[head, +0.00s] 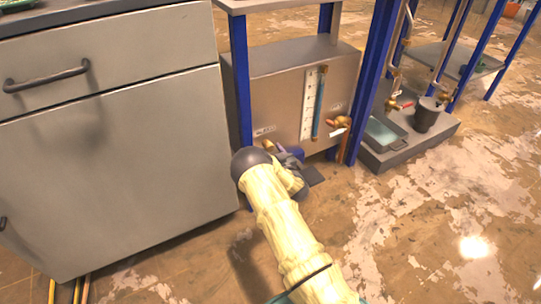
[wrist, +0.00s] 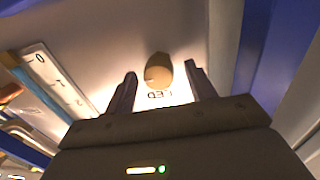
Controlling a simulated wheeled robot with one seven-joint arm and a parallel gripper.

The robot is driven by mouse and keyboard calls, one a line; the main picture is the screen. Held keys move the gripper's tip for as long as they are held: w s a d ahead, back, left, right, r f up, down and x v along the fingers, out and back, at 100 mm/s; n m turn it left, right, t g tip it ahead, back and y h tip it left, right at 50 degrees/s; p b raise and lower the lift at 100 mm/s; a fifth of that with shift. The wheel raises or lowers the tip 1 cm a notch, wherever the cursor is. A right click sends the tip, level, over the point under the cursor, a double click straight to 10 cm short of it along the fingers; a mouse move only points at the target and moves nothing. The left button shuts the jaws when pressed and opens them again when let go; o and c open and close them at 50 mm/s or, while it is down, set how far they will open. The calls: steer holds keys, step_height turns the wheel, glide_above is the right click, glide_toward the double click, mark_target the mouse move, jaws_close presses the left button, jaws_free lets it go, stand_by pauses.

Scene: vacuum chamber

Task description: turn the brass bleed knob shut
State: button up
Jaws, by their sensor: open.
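The brass bleed knob (wrist: 158,66) shows in the wrist view as a small rounded knob on the grey panel, above a partly hidden, upside-down label. My gripper (wrist: 160,73) is open, with one dark finger on each side of the knob and visible gaps between. I cannot tell how deep the knob sits between the fingers. In the head view my gripper (head: 284,154) is low at the front of the grey metal tank (head: 285,98), and a bit of brass shows just above my arm; my arm hides most of that spot.
A sight gauge (head: 314,104) runs up the tank front, with another brass valve (head: 340,122) to its right. Blue posts (head: 241,75) flank the tank. A grey cabinet (head: 120,150) stands close on the left. A plinth with a tray (head: 383,133) and dark bucket (head: 428,114) is at right.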

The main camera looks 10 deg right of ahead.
steer(key=shift+d, duration=0.15)
steer(key=c, duration=1)
